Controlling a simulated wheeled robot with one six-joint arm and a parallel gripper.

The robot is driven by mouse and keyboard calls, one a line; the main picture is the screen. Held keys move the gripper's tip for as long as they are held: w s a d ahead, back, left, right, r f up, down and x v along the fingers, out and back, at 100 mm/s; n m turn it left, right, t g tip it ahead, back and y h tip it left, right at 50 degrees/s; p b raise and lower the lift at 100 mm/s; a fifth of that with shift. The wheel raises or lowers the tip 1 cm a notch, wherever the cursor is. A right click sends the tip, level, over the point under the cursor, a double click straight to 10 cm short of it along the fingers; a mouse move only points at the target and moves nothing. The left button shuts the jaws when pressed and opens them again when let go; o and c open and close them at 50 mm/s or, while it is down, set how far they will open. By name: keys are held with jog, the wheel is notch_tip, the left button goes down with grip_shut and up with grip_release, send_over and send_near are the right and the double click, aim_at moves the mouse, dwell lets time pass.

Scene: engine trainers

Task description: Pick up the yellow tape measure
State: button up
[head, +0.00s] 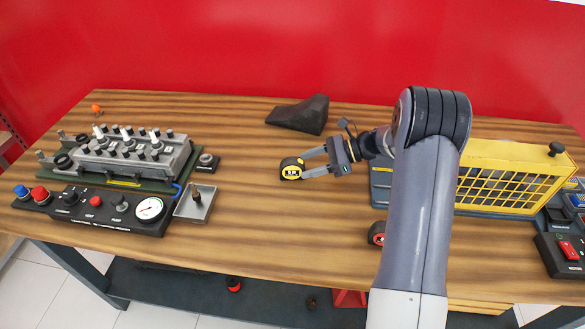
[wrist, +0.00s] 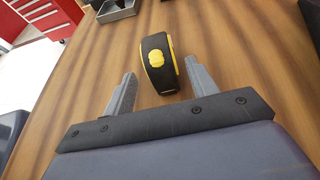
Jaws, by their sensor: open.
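The yellow tape measure (head: 292,169), black and yellow with a round yellow face, stands on the wooden table near its middle. My gripper (head: 308,163) is open and low over the table to the right of the tape measure. In the wrist view its two fingers (wrist: 152,80) are spread with nothing held. Whether a fingertip touches the tape measure cannot be told.
A dark wedge block (head: 300,113) lies behind the gripper. An engine trainer (head: 125,155) with a control panel (head: 92,212) and a small metal tray (head: 194,203) stand left. A yellow-guarded unit (head: 510,178) is right. A red and black item (head: 376,233) sits beside my arm. The front middle is clear.

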aim_at(292, 169)
jog(key=shift+p+x, duration=0.55)
jog(key=shift+x, duration=2.25)
jog(key=shift+d, duration=0.1)
jog(key=shift+c, duration=0.5)
jog(key=shift+w, duration=0.1)
grip_shut()
